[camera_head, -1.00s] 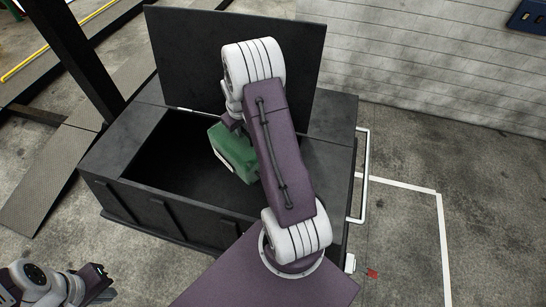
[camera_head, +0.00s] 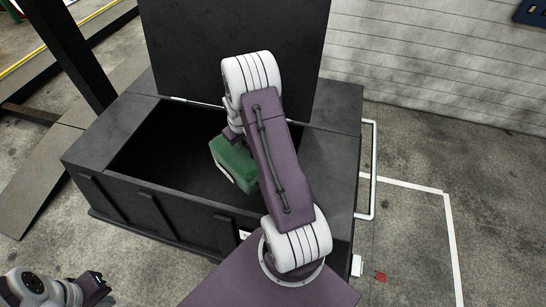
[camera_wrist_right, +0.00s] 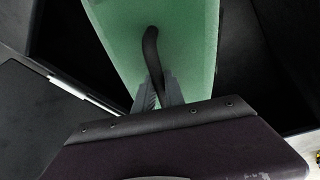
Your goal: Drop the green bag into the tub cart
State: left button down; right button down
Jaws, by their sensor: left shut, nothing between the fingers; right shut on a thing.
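The green bag (camera_head: 233,160) hangs over the open tub cart (camera_head: 130,185), within the outline of its dark opening in the head view. My right gripper (camera_wrist_right: 158,92) is shut on the bag's dark handle, and the green body (camera_wrist_right: 190,40) fills the upper middle of the right wrist view. My right arm link hides part of the bag in the head view. The cart is a black box with its lid raised at the back. My left gripper (camera_head: 101,284) is shut and empty at the bottom left, away from the cart.
The raised lid (camera_head: 200,50) stands behind the opening. A white handle rail (camera_head: 373,170) is on the cart's right side. A dark post (camera_head: 70,50) and a ramp (camera_head: 35,180) are at the left. Bare floor (camera_head: 410,240) lies at the right.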

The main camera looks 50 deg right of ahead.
aim_at(244, 153)
jog(key=shift+s+a+f+b+x, duration=0.15)
jog(key=shift+s+b+x, duration=0.1)
jog(key=shift+b+x, duration=0.75)
jog(key=shift+s+a+b+x, duration=0.2)
jog(key=shift+b+x, duration=0.45)
jog(key=shift+x, duration=0.7)
jog(key=shift+s+a+f+b+x, duration=0.1)
jog(key=shift+s+b+x, duration=0.15)
jog(key=shift+b+x, duration=0.75)
jog(key=shift+f, duration=0.1)
jog(key=c, duration=1.3)
grip_release()
jog(key=shift+s+a+f, duration=0.1)
jog(key=shift+s, duration=0.1)
jog(key=b+v, duration=0.1)
jog(key=v, duration=0.7)
jog(key=shift+r, duration=0.6)
jog(key=shift+s+a, duration=0.1)
